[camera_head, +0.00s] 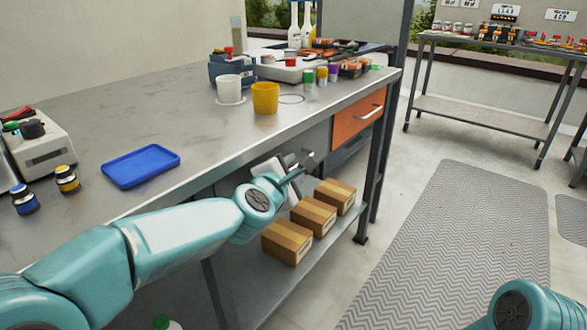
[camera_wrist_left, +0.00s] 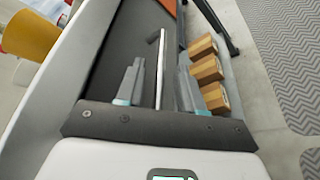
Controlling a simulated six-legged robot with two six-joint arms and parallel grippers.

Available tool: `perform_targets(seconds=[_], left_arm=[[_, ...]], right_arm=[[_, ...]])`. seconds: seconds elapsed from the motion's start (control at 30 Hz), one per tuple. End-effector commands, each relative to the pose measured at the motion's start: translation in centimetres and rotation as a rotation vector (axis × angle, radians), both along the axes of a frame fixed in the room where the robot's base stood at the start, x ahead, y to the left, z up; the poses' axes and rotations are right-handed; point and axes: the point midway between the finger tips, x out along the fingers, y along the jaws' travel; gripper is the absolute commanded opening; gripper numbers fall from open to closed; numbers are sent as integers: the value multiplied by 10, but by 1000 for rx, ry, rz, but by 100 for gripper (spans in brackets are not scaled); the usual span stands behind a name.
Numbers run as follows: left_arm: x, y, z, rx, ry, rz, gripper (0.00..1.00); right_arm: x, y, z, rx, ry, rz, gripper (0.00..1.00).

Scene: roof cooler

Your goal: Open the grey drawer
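The grey drawer (camera_head: 318,136) is under the worktop, left of the orange drawer, and its front looks flush. In the left wrist view its dark front (camera_wrist_left: 130,40) fills the upper left. Its bar handle (camera_wrist_left: 160,75) runs lengthwise between the fingertips of my left gripper (camera_wrist_left: 161,85). The fingers are apart, one on each side of the bar, and I see no clear grip on it. In the head view my left gripper (camera_head: 293,165) is at the drawer front, partly hidden by its own wrist. My right gripper is out of view; only part of that arm shows at the lower right.
The orange drawer (camera_head: 358,117) is to the right. Several cardboard boxes (camera_head: 313,216) stand on the lower shelf (camera_head: 255,293) below the gripper. A yellow cup (camera_head: 265,98) and a blue tray (camera_head: 141,166) are on the worktop. The floor beside the table is clear, with a grey mat (camera_head: 460,240).

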Motion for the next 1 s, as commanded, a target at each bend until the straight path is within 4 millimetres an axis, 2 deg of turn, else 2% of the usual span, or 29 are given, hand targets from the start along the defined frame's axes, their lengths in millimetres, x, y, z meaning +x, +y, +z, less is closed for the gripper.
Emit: perform_targets(seconds=[0.13,0.4,0.43,0.53,0.83,1.0], left_arm=[[12,-4,-3,1,1,-1,37],[14,-5,-3,1,0,-2,37],[14,-5,-3,1,0,-2,34],[14,-5,-3,1,-1,-1,1],[11,-8,-3,1,0,-2,0],[1,-22,-2,1,1,-4,0]], right_arm=[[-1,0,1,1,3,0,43],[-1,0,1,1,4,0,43],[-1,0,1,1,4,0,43],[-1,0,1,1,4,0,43],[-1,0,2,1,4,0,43],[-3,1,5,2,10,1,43]])
